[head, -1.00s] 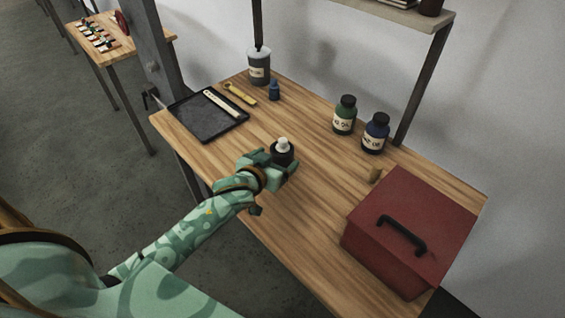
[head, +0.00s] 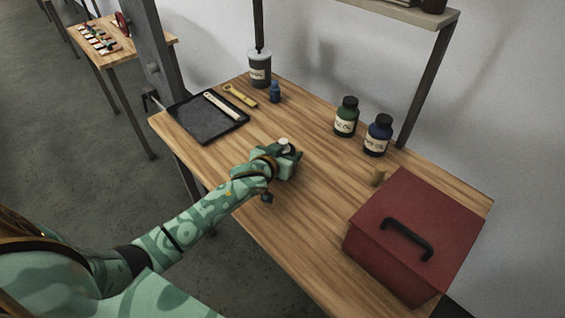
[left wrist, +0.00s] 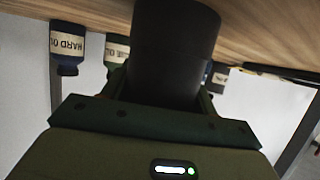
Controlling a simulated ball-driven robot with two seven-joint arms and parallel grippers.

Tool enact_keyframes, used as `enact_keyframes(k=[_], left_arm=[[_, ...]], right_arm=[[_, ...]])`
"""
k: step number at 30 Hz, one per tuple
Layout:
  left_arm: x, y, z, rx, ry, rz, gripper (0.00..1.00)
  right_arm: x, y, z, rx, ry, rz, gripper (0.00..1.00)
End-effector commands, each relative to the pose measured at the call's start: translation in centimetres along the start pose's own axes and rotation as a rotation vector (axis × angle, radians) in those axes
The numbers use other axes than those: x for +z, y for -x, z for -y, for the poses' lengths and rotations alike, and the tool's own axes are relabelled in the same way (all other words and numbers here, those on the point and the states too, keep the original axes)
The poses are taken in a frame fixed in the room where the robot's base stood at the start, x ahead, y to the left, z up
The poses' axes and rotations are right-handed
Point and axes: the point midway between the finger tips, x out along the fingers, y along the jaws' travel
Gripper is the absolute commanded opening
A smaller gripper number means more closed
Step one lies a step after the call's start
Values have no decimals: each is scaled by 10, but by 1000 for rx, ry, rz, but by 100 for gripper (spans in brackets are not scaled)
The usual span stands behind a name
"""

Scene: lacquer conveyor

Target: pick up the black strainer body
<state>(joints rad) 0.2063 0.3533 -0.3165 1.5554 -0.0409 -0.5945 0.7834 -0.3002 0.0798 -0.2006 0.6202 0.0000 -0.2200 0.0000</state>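The black strainer body (left wrist: 175,50) is a dark cylinder filling the upper middle of the left wrist view. In the head view its pale top (head: 284,142) shows just above my left gripper (head: 289,158), and most of its dark side is hidden by the gripper. My left gripper also shows in the left wrist view (left wrist: 163,98), with a finger on each side of the cylinder. The fingers are very near its sides, but I cannot tell whether they press on it. My right gripper is not in view.
A red box (head: 416,232) with a black handle stands at the right. A dark tray (head: 205,117) lies at the left. Bare wood surrounds the gripper.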

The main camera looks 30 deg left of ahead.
Motion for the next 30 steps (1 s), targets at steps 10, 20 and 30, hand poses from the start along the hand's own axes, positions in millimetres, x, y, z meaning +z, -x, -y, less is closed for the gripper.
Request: enact_keyframes(k=[10, 20, 30], left_arm=[[-1, 0, 0, 0, 0, -1, 28], [-27, 11, 0, 1, 1, -5, 28], [-60, 66, 1, 1, 1, -4, 28]], right_arm=[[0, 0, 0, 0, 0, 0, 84], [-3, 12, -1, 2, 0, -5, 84], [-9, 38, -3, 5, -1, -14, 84]])
